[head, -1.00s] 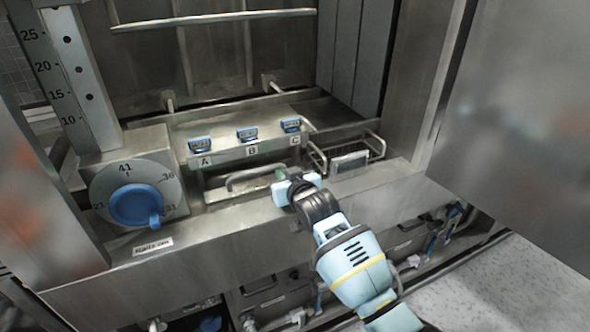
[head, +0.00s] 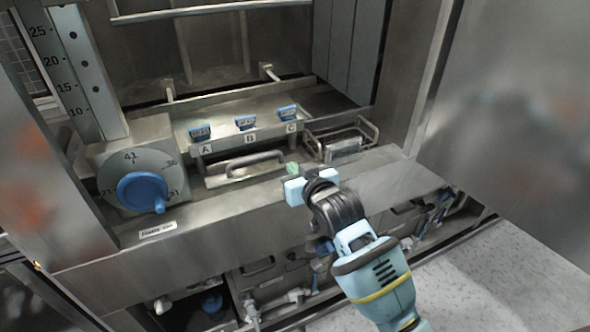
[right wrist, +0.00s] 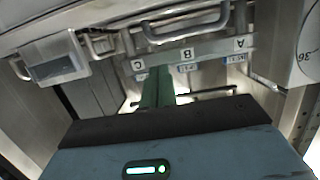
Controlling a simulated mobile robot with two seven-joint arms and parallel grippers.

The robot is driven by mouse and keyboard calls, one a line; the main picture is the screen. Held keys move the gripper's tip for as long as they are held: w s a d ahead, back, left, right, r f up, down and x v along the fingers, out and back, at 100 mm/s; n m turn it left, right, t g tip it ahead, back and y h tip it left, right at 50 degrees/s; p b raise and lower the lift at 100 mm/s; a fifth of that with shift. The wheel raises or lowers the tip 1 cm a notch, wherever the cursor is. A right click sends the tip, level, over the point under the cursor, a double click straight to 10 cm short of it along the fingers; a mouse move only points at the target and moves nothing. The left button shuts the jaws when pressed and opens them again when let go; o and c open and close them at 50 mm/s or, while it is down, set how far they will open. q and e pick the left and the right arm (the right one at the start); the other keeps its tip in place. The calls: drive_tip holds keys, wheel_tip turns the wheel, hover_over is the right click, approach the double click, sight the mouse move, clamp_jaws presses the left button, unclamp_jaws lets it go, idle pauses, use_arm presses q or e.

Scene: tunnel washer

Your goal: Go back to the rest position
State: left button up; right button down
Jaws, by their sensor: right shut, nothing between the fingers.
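My right gripper (head: 292,170) reaches in from the lower right in the head view. It stands over the front ledge of the washer, near the right end of a drawer-like panel with a curved handle (head: 252,160). Its green fingers are shut and empty; they also show in the right wrist view (right wrist: 157,88), pointing toward the labels. The gripper looks apart from the handle, though the exact gap is hard to tell. My left gripper is not in view.
Blue-topped switches A (head: 200,132), B (head: 245,122) and C (head: 287,111) line the shelf. A blue dial knob (head: 143,192) is at left, a wire basket (head: 342,140) at right. A large steel door panel (head: 515,120) stands close on the right. Pale floor (head: 450,285) shows at lower right.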

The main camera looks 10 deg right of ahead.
drive_tip(key=s+d+f+g+h, duration=0.1)
drive_tip(key=s+d+f, duration=0.1)
drive_tip(key=s+f, duration=0.7)
drive_tip(key=s+d+f+g, duration=0.25)
drive_tip(key=s+f, duration=0.45)
drive_tip(key=f, duration=0.4)
drive_tip(key=s+d+f, duration=0.2)
drive_tip(key=s+f, duration=0.1)
drive_tip(key=s, duration=0.5)
drive_tip(key=s+d+f+g, duration=0.1)
drive_tip(key=s+f, duration=0.3)
drive_tip(key=s, duration=0.5)
drive_tip(key=s+d+f+m+g+h, duration=0.1)
drive_tip(key=s+d+f, duration=0.2)
drive_tip(key=s, duration=0.6)
drive_tip(key=shift+s+f, duration=0.25)
drive_tip(key=shift+f, duration=0.2)
